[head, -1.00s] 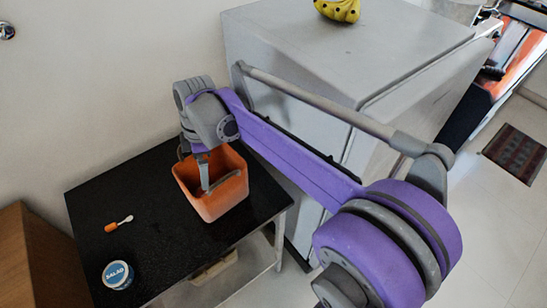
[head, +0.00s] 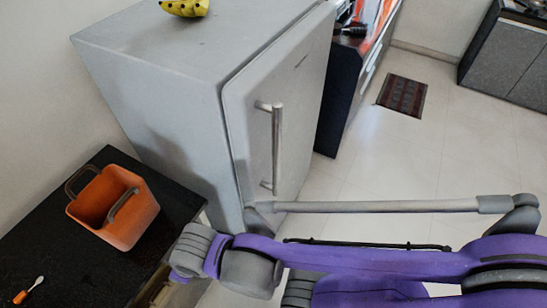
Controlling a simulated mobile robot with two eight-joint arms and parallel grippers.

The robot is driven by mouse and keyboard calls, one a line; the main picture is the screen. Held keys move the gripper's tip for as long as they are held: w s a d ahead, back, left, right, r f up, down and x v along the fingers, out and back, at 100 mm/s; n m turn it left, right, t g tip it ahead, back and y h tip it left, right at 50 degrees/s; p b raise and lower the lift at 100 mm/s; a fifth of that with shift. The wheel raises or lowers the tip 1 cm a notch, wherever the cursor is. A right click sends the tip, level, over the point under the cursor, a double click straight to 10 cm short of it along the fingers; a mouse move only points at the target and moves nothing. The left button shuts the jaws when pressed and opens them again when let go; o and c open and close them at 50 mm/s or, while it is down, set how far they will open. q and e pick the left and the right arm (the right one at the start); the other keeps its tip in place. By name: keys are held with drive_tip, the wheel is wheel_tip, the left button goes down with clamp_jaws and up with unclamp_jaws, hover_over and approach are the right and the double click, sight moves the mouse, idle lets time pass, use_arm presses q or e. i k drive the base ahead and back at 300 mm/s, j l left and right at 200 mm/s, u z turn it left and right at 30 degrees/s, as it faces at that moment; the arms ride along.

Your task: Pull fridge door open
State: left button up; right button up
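The grey fridge (head: 165,75) stands at the upper left. Its door (head: 255,110) faces right and looks closed, lying flush against the body. A vertical metal handle (head: 277,150) is fixed on the door, and nothing touches it. My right arm, purple and grey, comes in from the right across the lower part of the head view. Its wrist end is at the lower left, in front of the fridge's base and well below the handle. The fingers of my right gripper do not show. My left gripper is out of view.
A black table (head: 50,240) at the lower left holds an orange basket (head: 115,210) and a small orange-and-white brush (head: 27,290). A yellow fruit-like object (head: 185,7) sits on the fridge. A dark counter (head: 340,85) adjoins the fridge's far side. Pale floor (head: 440,150) right of the door is open.

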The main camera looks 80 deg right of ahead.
sight(271, 107)
drive_tip(key=i+z, duration=0.15)
drive_tip(key=z, duration=0.35)
drive_tip(key=i+z, duration=0.1)
drive_tip(key=z, duration=0.35)
